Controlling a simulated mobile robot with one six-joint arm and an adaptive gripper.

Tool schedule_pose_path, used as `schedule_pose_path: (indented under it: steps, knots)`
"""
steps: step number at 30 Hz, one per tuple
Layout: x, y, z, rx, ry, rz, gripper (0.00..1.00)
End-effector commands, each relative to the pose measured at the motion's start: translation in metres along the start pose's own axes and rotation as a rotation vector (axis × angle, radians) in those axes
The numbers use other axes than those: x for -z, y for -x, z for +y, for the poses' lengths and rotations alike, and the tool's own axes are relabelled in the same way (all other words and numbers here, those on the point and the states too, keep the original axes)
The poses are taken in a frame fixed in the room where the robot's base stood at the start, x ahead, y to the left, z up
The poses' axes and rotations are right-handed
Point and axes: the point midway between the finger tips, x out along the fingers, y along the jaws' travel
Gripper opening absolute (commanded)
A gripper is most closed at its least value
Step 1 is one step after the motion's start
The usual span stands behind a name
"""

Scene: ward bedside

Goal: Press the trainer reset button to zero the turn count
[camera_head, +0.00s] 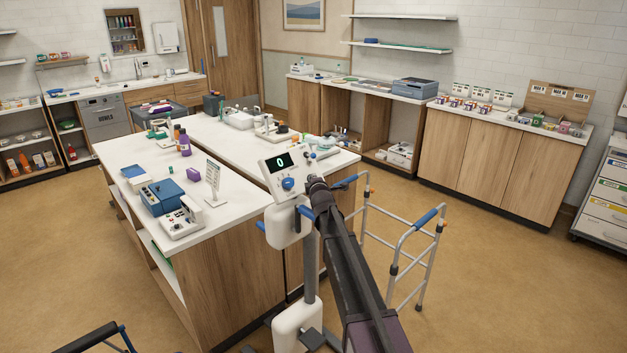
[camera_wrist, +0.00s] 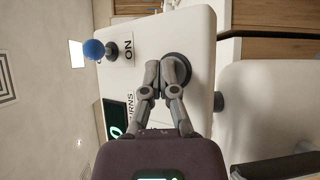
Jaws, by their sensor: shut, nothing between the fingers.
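The trainer console (camera_head: 268,168) is a white panel on a post, with a dark display (camera_head: 280,162) showing a green 0. The display (camera_wrist: 115,117) shows at lower left beside a partly covered TURNS label. My gripper (camera_wrist: 164,72) is shut and empty. Its fingertips overlap the disc; whether they touch it I cannot tell. In the head view my gripper (camera_head: 316,184) is at the panel's right side.
A walker frame (camera_head: 400,250) with blue grips stands just right of my arm. The white-topped island counter (camera_head: 235,205) is behind and left of the console, with a blue box (camera_head: 162,197) and other devices on it. Open floor (camera_head: 500,270) lies to the right.

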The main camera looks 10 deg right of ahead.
Motion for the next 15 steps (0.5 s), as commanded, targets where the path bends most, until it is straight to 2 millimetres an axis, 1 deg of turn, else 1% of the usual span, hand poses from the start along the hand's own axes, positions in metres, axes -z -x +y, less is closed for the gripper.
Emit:
schedule_pose_path:
  steps: [8, 15]
  knots:
    - [-0.0009, 0.0017, 0.0018, 0.0, 0.001, 0.0, 0.0]
    - [-0.0058, 0.0084, 0.0068, 0.0, 0.0, 0.0, 0.0]
